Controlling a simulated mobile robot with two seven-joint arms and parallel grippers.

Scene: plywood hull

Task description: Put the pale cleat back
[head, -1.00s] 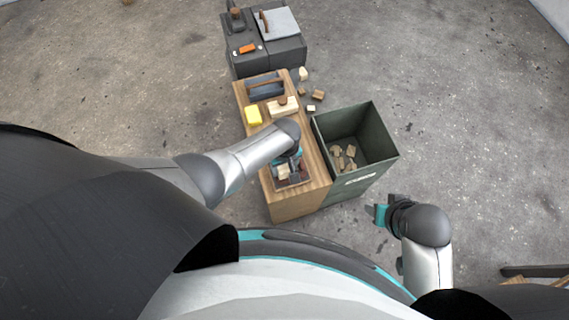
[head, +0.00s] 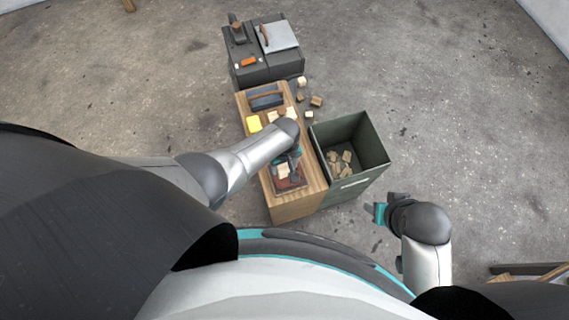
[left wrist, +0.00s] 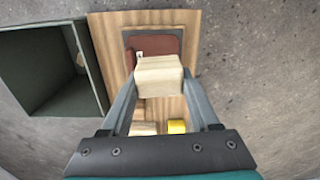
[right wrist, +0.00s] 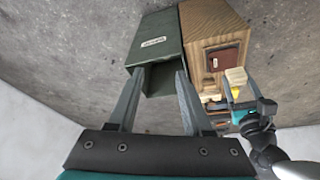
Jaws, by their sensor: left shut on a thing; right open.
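The pale cleat (left wrist: 158,78) is a light wooden block between the fingers of my left gripper (left wrist: 160,92). In the head view the cleat (head: 283,170) shows below my left wrist, over a reddish-brown lined tray (head: 292,184) at the near end of the wooden cabinet top. The left wrist view shows the tray (left wrist: 168,44) behind the cleat; the cleat covers part of it. In the right wrist view the cleat (right wrist: 236,76) appears apart from the tray (right wrist: 222,60). My right gripper (head: 380,213) is open and empty, right of the green bin.
A dark green bin (head: 378,143) holding several wood scraps stands against the cabinet's right side. A yellow block (head: 254,123), a pale wooden piece (head: 291,114) and a dark handled item (head: 266,100) occupy the cabinet top's far part. A dark grey cabinet (head: 262,72) stands behind.

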